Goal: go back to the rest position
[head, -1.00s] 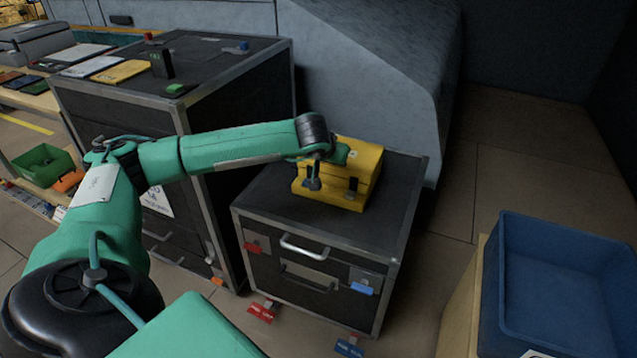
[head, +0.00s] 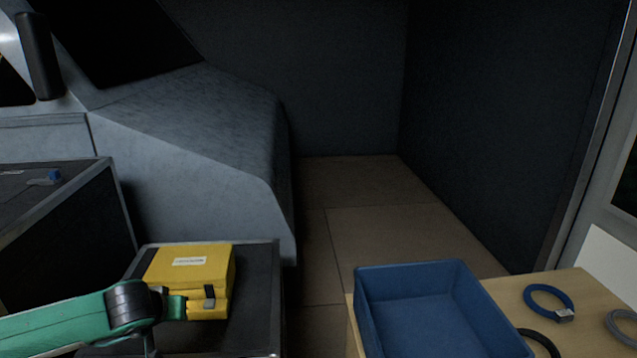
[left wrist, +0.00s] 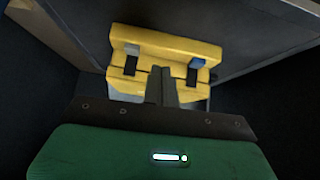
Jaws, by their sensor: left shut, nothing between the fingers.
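My left arm comes in at the lower left of the head view, in front of the yellow case (head: 190,270); its fingers are out of sight there. In the left wrist view my left gripper (left wrist: 161,73) is shut and empty. The yellow case (left wrist: 165,48) is beyond the fingertips there, with its two latches facing me; I cannot tell how wide the gap is. The case is closed and sits on the low black flight case (head: 258,290). My right gripper is in neither view.
A blue bin (head: 425,300) stands on a wooden table (head: 510,292) at the lower right, beside a blue cable coil (head: 548,300). A taller black case (head: 75,215) is at the left. Tiled floor (head: 360,225) lies open between the low case and the dark right wall.

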